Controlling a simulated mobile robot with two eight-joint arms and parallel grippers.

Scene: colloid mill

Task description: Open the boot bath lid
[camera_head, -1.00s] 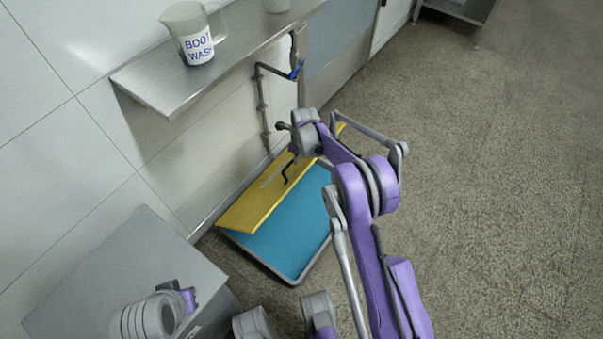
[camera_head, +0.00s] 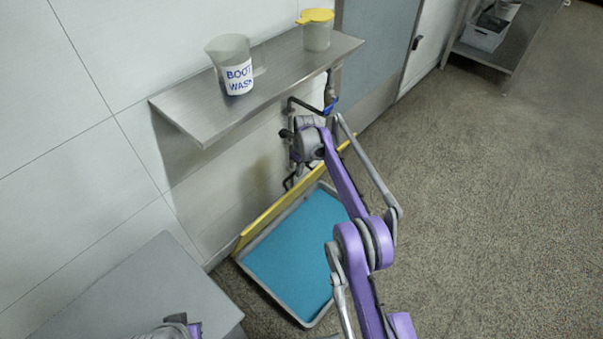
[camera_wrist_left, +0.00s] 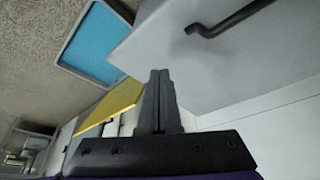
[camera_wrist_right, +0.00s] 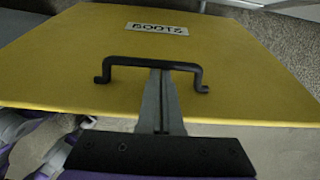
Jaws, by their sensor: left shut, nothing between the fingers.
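The boot bath is a grey-rimmed tray with a blue inside (camera_head: 293,255), on the floor against the wall. Its yellow lid (camera_head: 262,221) stands steeply raised along the wall side, seen nearly edge-on in the head view. In the right wrist view the lid (camera_wrist_right: 230,45) has a "BOOTS" label and a black bar handle (camera_wrist_right: 125,61). My right gripper (camera_wrist_right: 160,75) is shut on the middle of that handle. My left gripper (camera_wrist_left: 160,75) is shut and empty beside a grey box; the left wrist view also shows the tray (camera_wrist_left: 98,45) and lid (camera_wrist_left: 112,104).
A steel shelf (camera_head: 190,123) above the bath holds a "BOOT WASH" jug (camera_head: 232,68) and a yellow-topped container (camera_head: 316,32). Pipes run below it. A grey box (camera_head: 130,285) stands at lower left, with a black handle (camera_wrist_left: 235,18). Floor at right is clear.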

